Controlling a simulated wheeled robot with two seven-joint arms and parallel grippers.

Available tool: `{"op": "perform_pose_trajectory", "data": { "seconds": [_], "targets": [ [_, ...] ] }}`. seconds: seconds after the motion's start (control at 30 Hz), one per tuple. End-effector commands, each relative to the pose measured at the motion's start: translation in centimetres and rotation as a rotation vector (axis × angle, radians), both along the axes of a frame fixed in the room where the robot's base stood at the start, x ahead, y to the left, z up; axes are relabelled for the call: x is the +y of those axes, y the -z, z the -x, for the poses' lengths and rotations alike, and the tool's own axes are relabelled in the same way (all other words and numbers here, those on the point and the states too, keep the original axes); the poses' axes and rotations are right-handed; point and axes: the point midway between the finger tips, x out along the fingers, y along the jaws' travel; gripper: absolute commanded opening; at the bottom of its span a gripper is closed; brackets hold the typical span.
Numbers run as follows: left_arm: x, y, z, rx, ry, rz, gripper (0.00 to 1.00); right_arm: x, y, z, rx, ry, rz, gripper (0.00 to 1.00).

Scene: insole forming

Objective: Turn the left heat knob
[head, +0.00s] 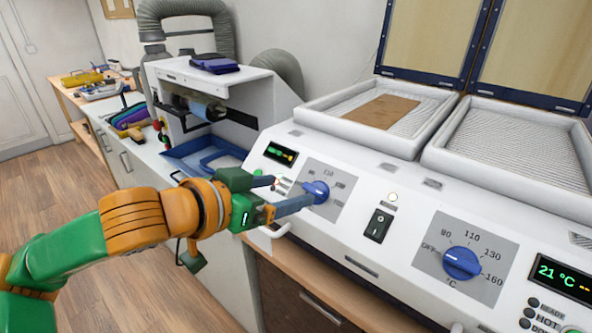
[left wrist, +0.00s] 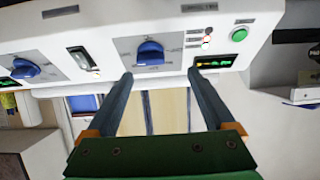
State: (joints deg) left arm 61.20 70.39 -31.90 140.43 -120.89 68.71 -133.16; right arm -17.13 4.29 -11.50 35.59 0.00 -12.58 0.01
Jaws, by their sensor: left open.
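The left heat knob (head: 317,190) is blue and sits on a grey dial plate on the white machine's sloped front panel. It also shows in the left wrist view (left wrist: 150,53), just beyond the gap between my fingertips and nearer the left one. My left gripper (head: 291,191) is open with its fingers pointing at the panel. In the head view one finger reaches close to the knob and partly overlaps it; I cannot tell whether they touch. In the left wrist view nothing is between the fingers. My right gripper is not in view.
A second blue knob (head: 462,263) sits farther right, past a black rocker switch (head: 378,225). A small green display (head: 280,153) is left of the left knob. A white handle (head: 268,238) juts from the machine's front below my gripper. Open heating trays lie behind the panel.

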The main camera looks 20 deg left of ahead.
Motion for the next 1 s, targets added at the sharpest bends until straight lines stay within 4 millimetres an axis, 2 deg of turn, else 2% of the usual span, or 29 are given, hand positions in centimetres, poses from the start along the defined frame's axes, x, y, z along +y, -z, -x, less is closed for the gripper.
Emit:
{"op": "perform_pose_trajectory", "data": {
  "seconds": [0.1, 0.3, 0.6, 0.9, 0.93, 1.0],
  "targets": [
    [-0.9, 0.6, -2.0, 0.008, 0.003, 0.005, 0.88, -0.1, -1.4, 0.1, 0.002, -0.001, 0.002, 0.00],
    [-2.0, 1.9, -4.9, 0.008, 0.001, 0.007, 0.88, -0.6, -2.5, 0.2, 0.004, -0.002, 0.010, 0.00],
    [-2.1, 2.5, -5.5, 0.006, -0.002, 0.005, 0.88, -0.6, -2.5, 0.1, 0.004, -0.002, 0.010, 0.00],
    [-2.2, 2.5, -5.5, 0.005, -0.001, 0.006, 0.07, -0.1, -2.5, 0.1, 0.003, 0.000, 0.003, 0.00],
    [-2.2, 2.5, -5.5, 0.005, -0.001, 0.006, 0.02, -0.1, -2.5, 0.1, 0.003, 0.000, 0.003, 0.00],
    [-2.2, 2.5, -5.5, 0.006, -0.002, 0.008, 0.02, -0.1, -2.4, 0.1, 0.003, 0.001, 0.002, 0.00]
  ]
}}
